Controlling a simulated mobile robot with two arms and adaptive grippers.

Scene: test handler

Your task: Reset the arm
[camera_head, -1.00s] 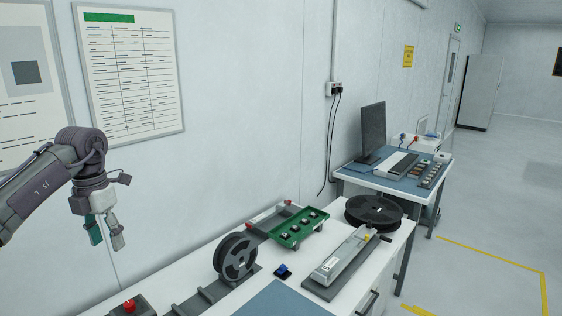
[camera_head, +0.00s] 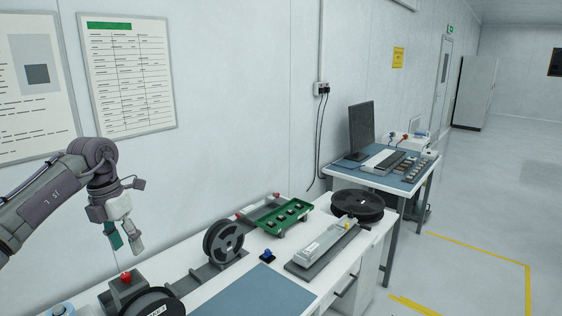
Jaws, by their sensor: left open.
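My left arm comes in from the left edge. Its gripper (camera_head: 125,242) hangs downward in front of the wall, with its two fingers apart and nothing between them. One finger shows green, the other grey. In the picture it is just above a red button (camera_head: 126,276) on a grey box; how far apart they are in depth I cannot tell. My right gripper is not in view.
The white bench (camera_head: 225,285) holds black reels (camera_head: 223,241) (camera_head: 357,205), a green tray (camera_head: 284,217), a grey device (camera_head: 322,243), a small blue part (camera_head: 267,255) and a blue mat (camera_head: 255,293). A second table (camera_head: 385,178) with a monitor (camera_head: 361,128) stands behind. The floor at right is clear.

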